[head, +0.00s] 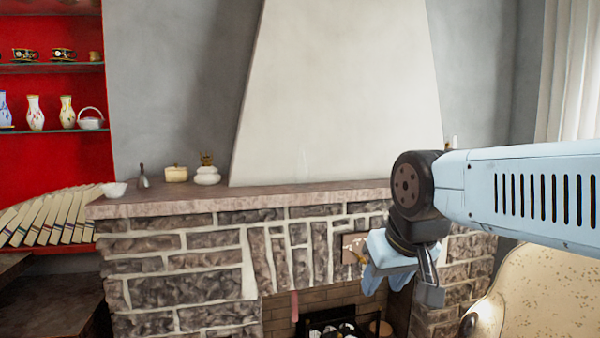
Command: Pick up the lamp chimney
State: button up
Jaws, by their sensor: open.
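My arm hides the right end of the mantel.
The stone mantel (250,200) holds a white bowl (114,189), a small grey bell (143,178), a cream box (176,174) and a white pot (207,175) at left. Its middle is mostly clear. A pale spotted armchair (545,290) stands at lower right.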

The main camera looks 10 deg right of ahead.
aim_at(301, 172)
jog(key=z, duration=0.3)
jog(key=i, duration=1)
jog(key=u, duration=0.4)
